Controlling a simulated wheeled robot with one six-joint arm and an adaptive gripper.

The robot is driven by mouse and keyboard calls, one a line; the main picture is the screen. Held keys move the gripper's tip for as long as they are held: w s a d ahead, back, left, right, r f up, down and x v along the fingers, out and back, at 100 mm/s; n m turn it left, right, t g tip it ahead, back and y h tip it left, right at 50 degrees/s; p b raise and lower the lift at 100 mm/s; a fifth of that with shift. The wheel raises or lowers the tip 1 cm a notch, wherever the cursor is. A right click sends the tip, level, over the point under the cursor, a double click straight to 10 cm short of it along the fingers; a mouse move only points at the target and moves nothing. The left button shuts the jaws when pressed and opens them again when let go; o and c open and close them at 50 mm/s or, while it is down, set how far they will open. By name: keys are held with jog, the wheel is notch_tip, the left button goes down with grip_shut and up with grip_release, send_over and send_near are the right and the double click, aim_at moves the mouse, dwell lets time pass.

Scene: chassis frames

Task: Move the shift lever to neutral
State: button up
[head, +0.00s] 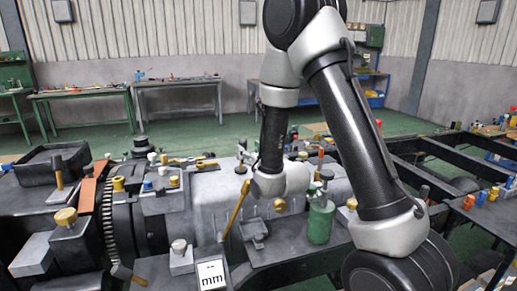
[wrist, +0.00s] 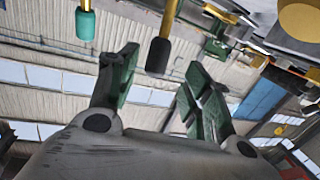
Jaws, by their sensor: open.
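A yellow lever (head: 236,210) stands tilted beside the grey gearbox housing (head: 208,205) in the head view, just left of my wrist. In the wrist view, a brass rod with a black grip (wrist: 159,52) comes in from the top edge. A second rod with a teal grip (wrist: 85,24) is left of it. No label shows which one is the shift lever. My gripper (wrist: 160,68) is open, its two green-padded fingers apart. The black grip appears between the fingertips in the picture; contact cannot be told. In the head view my gripper cannot be made out.
A green can (head: 320,218) stands right of my wrist on the bench. A white card marked "mm" (head: 211,276) is at the front. A toothed wheel (head: 108,215) and loose blocks crowd the left. Dark chassis rails (head: 440,150) run at right. Workbenches (head: 82,95) stand behind.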

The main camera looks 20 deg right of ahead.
aim_at(245, 147)
jog(key=shift+t, duration=0.4)
jog(key=w, duration=0.4)
jog(key=w+a, duration=0.1)
jog(key=w, duration=0.2)
jog(key=shift+f, duration=0.25)
grip_shut()
